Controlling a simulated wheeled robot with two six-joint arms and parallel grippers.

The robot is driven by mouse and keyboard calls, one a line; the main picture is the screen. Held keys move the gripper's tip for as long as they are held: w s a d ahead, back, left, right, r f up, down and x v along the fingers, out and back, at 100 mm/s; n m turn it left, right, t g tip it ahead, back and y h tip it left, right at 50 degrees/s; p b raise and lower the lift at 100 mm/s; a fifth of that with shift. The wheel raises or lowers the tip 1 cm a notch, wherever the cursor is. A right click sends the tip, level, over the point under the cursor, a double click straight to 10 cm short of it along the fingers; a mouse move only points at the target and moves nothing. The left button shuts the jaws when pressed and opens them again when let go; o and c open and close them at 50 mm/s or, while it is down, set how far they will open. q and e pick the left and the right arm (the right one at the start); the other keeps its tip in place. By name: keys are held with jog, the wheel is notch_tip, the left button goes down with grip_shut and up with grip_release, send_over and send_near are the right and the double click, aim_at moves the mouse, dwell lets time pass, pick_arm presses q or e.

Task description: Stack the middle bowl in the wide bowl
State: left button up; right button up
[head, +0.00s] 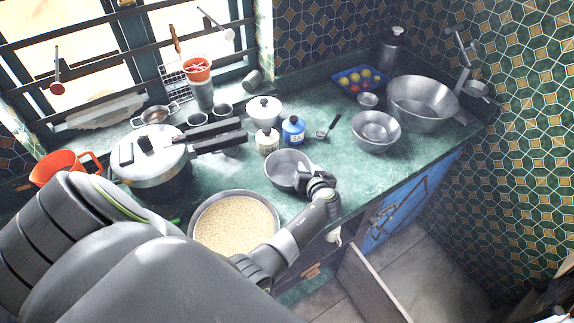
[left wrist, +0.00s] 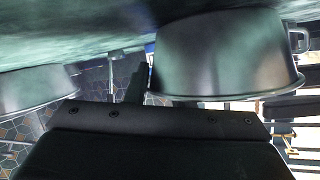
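A steel bowl (head: 284,172), likely the middle bowl, is on the green counter; it fills the upper right of the left wrist view (left wrist: 220,55). A wider steel bowl (head: 376,132), likely the wide bowl, stands upright to its right. My left gripper (head: 312,180) is at the right rim of the nearer bowl. In the left wrist view a dark finger (left wrist: 136,85) is beside that rim. The other finger is not clear, so I cannot tell whether it grips the rim. Another bowl (left wrist: 35,92) is partly visible at left there. My right gripper is not visible.
A large pan (head: 422,105) and small bowl (head: 368,100) stand behind the wider bowl. A pressure cooker (head: 150,165) and grain-filled bowl (head: 196,215) are left of my gripper. White and blue jars (head: 293,130) stand behind the nearer bowl. The counter between the two bowls is mostly clear.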

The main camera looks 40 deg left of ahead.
pick_arm(q)
grip_shut()
jog(key=shift+f, duration=0.15)
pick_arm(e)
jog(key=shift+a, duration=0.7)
